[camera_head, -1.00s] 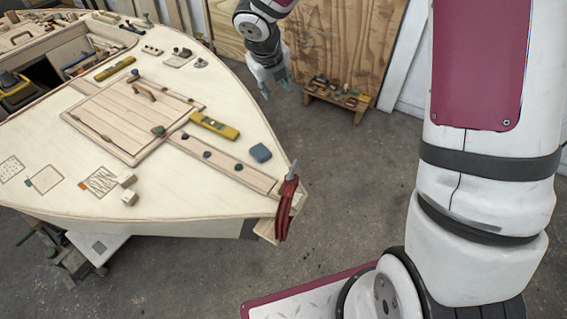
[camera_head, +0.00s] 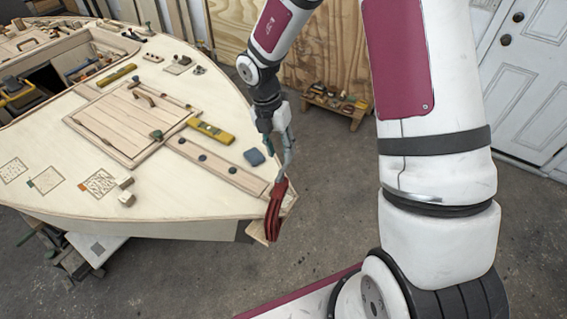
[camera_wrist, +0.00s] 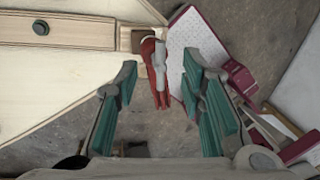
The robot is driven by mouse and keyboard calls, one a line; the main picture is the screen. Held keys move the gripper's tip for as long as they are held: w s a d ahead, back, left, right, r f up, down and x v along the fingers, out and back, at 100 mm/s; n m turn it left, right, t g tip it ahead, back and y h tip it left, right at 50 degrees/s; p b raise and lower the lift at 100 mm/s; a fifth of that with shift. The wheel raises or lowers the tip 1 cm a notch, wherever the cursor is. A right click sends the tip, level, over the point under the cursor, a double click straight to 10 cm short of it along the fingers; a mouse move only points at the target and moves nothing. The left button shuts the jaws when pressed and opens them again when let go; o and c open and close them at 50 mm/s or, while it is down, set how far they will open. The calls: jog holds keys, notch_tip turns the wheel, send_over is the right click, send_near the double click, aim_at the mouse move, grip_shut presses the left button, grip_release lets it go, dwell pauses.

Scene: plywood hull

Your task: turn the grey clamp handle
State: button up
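The red clamp (camera_head: 276,212) is fixed on the pointed tip of the plywood hull (camera_head: 215,203). Its grey handle (camera_head: 286,169) sticks up from its top. My gripper (camera_head: 279,148) is above the clamp, pointing down, with its fingertips beside the upper part of the handle. In the wrist view my gripper (camera_wrist: 160,66) is open, its teal finger pads wide apart. The red clamp (camera_wrist: 151,72) and the grey handle (camera_wrist: 158,60) show between the fingers there, with a gap on each side. I cannot tell exactly how deep the handle sits between them.
A blue-grey block (camera_head: 254,157) and a yellow level (camera_head: 211,131) lie on the deck left of the gripper. A low wooden stool (camera_head: 334,103) with small items stands by the plywood wall. The concrete floor (camera_head: 330,210) right of the clamp is clear.

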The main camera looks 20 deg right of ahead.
aim_at(284, 166)
jog(key=f, duration=0.5)
jog(key=shift+s+d+f+p, duration=0.3)
jog(key=shift+s+d, duration=0.05)
jog(key=shift+d, duration=0.05)
jog(key=shift+c, duration=0.2)
grip_shut()
